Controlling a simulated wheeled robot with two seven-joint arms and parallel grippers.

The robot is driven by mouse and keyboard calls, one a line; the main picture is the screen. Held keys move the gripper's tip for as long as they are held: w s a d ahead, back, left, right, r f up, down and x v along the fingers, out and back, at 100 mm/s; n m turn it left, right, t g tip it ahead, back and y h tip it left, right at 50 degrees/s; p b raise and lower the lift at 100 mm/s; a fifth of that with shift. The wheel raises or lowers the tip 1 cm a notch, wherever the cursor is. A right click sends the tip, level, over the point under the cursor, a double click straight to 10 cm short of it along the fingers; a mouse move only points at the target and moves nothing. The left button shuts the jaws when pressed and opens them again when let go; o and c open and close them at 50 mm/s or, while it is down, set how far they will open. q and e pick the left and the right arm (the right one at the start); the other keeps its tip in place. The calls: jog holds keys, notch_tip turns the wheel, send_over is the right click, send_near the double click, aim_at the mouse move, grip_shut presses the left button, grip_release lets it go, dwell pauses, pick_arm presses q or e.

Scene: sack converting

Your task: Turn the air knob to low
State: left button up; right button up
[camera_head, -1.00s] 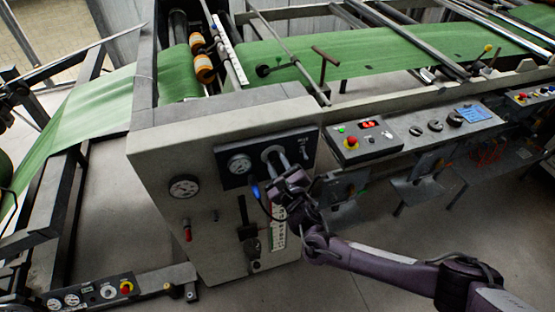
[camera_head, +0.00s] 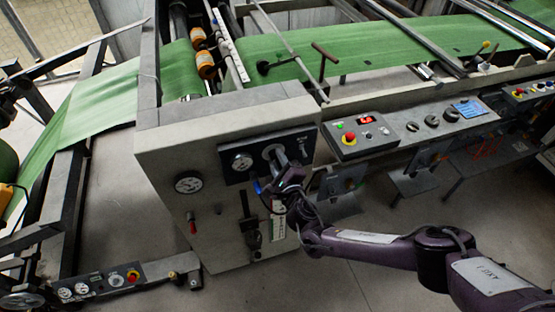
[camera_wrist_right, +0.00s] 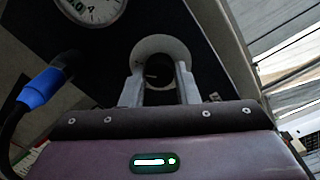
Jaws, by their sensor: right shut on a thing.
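The air knob (camera_wrist_right: 158,72) sits on a dark panel (camera_head: 238,174) on the front of the grey machine cabinet. In the right wrist view it is a dark knob in a pale round collar (camera_wrist_right: 181,48), between my two fingers. My right gripper (camera_head: 279,160) reaches the panel from below right and is shut on the knob; it also shows in the right wrist view (camera_wrist_right: 159,85). The fingers hide the knob's sides, and its setting cannot be read. A round gauge (camera_head: 242,161) is left of the knob. My left gripper is not in view.
A blue-ended cable (camera_wrist_right: 42,88) hangs close to the left of my right gripper. A lower gauge (camera_head: 188,182), a red-tipped lever (camera_head: 193,226) and a black handle (camera_head: 247,222) are on the cabinet front. A button console (camera_head: 362,134) stands to the right. Open floor lies below.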

jog(key=o, duration=1)
jog(key=p+v, duration=0.1)
jog(key=v, duration=0.6)
jog(key=shift+s+d, duration=0.15)
jog(key=shift+s, duration=0.2)
jog(key=shift+f, duration=0.1)
